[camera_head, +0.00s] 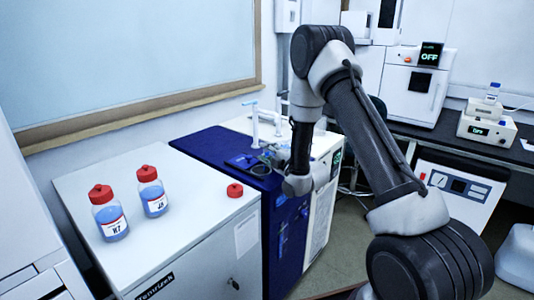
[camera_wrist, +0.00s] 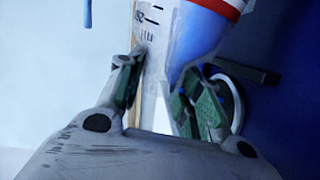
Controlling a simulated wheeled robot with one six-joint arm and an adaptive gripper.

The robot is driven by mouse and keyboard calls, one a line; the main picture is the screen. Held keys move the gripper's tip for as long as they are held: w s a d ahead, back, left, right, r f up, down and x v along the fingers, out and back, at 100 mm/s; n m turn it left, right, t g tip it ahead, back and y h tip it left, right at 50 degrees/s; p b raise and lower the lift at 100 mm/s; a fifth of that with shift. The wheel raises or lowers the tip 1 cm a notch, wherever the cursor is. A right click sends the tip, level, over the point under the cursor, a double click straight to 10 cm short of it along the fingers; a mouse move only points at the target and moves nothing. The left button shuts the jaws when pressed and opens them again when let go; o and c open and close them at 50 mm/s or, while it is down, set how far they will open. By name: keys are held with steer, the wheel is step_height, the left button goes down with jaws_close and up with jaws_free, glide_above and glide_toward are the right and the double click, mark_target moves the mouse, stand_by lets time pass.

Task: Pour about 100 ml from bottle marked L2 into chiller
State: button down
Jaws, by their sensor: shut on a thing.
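My gripper (camera_wrist: 168,100) is shut on a bottle (camera_wrist: 198,38) with blue liquid and a white label with a red stripe, in the wrist view. The mark on its label cannot be read here. The bottle looks tilted, but the wrist camera is turned too. In the head view my arm reaches over the dark blue chiller (camera_head: 212,145), and the held bottle cannot be made out there. A white ring (camera_wrist: 236,110) and a dark bar show behind the bottle in the wrist view. Whether liquid is flowing cannot be told.
Two red-capped bottles (camera_head: 109,222) (camera_head: 154,200) of blue liquid stand on the white cabinet (camera_head: 190,235). A loose red cap (camera_head: 234,190) lies near its right edge. A light-blue tap-like fitting (camera_head: 254,122) rises behind the chiller. A bench with instruments (camera_head: 412,90) is at the right.

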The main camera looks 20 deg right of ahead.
steer(key=shift+a+f+n, duration=0.15)
steer(key=shift+f+n, duration=0.35)
stand_by(3.8)
stand_by(0.5)
steer(key=shift+w+d+r+m, duration=0.1)
steer(key=shift+d+r+m, duration=0.1)
steer(key=shift+r+m, duration=0.6)
steer(key=shift+w+d+r+m, duration=0.1)
steer(key=shift+d+r+m, duration=0.1)
steer(key=shift+r+m, duration=0.55)
steer(key=r, duration=0.1)
steer(key=r+m, duration=0.2)
steer(key=r, duration=0.1)
steer(key=shift+d, duration=0.3)
steer(key=shift+r+m, duration=0.25)
steer(key=shift+m, duration=0.1)
